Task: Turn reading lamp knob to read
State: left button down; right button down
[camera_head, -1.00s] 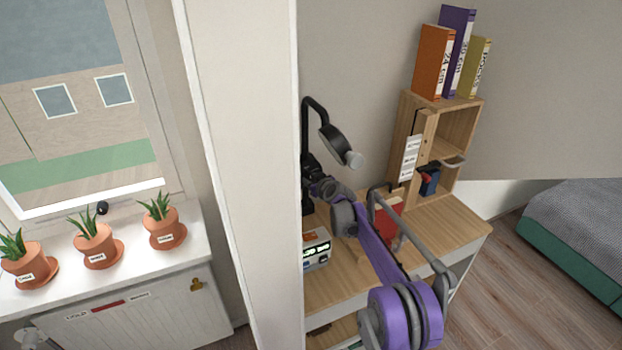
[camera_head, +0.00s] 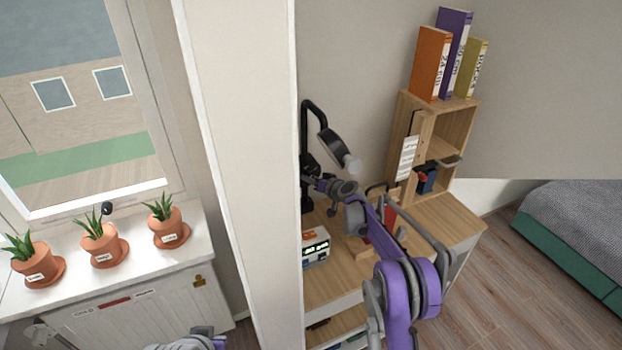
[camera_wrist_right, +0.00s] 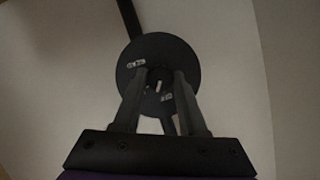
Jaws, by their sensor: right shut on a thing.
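The black reading lamp (camera_head: 306,145) stands at the desk's left edge, beside the white wall edge. Its curved neck ends in a round head (camera_head: 333,146) with a pale tip. In the right wrist view a round black dial plate (camera_wrist_right: 183,52) with two small white labels faces me. A small knob with a white pointer mark (camera_wrist_right: 158,84) shows at its middle. My right gripper (camera_wrist_right: 160,86) has its fingers on either side of that knob and is shut on it. In the head view its fingertips are hard to make out against the dark lamp base. The label writing is too small to read.
A wooden desk (camera_head: 440,222) holds a small white device (camera_head: 316,247) and a red item behind my right arm. A shelf unit (camera_head: 463,122) with several books on top stands at the right. Potted plants (camera_head: 103,244) line the white sill at left.

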dwell(0.4)
jog(key=shift+c, duration=2.3)
grip_release()
pick_arm(q)
jog(key=shift+s+f+b, duration=0.3)
jog(key=shift+f+b, duration=0.05)
jog(key=shift+f, duration=0.15)
jog(key=shift+s+f+b, duration=0.3)
jog(key=shift+f+b, duration=0.05)
jog(key=shift+f, duration=0.15)
pick_arm(e)
jog(key=v, duration=1.1)
pick_arm(q)
jog(key=shift+f, duration=0.1)
